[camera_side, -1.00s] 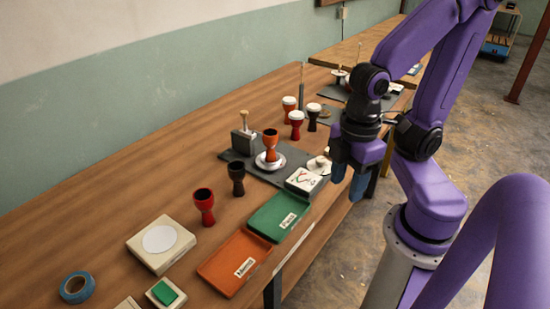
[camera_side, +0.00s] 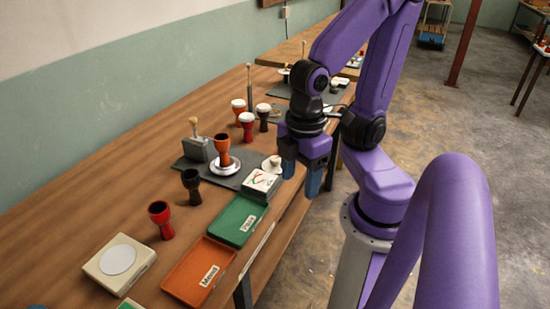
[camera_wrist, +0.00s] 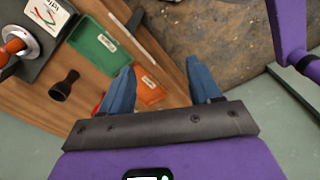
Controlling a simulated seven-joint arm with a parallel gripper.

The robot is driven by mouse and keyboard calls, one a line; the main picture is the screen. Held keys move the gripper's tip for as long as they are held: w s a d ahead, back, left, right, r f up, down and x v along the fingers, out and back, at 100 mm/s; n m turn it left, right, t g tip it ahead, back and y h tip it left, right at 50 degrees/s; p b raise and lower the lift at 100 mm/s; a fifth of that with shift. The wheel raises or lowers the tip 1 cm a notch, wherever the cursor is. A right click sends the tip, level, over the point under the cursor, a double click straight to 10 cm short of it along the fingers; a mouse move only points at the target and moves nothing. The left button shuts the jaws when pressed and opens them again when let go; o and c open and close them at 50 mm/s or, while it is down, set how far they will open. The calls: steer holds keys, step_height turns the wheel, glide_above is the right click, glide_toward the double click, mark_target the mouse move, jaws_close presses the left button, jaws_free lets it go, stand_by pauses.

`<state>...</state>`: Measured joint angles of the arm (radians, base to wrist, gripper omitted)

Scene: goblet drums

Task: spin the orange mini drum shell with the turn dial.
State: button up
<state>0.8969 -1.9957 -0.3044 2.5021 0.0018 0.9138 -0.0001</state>
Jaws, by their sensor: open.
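The orange mini drum shell (camera_side: 222,147) stands upright on a round silver turntable (camera_side: 236,172) on a dark grey base. In the wrist view the shell (camera_wrist: 13,46) is cut by the left edge. A pale knob on a whitish plate, apparently the turn dial (camera_side: 274,162), sits at the right of the base, just left of my gripper in the side view; I cannot make it out in the wrist view. My gripper (camera_side: 300,184) points down, open and empty, beside the bench's front edge. Its two blue fingers (camera_wrist: 160,68) are apart and touch nothing visible.
A gauge box (camera_side: 261,181) stands before the dial. Green (camera_side: 240,219) and orange (camera_side: 184,274) trays lie along the front edge. Black (camera_side: 191,186) and red (camera_side: 161,220) shells stand left of the base. White-topped drums (camera_side: 247,123) stand behind. A post (camera_side: 249,85) rises there.

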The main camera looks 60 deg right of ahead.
steer(key=w+d+m, duration=0.1)
steer(key=w+d, duration=0.2)
steer(key=w, duration=0.7)
steer(key=m, duration=0.3)
glide_above(275, 158)
step_height(275, 158, down, 4)
step_height(275, 158, down, 17)
steer(key=shift+f, duration=0.15)
steer(key=c, duration=1.1)
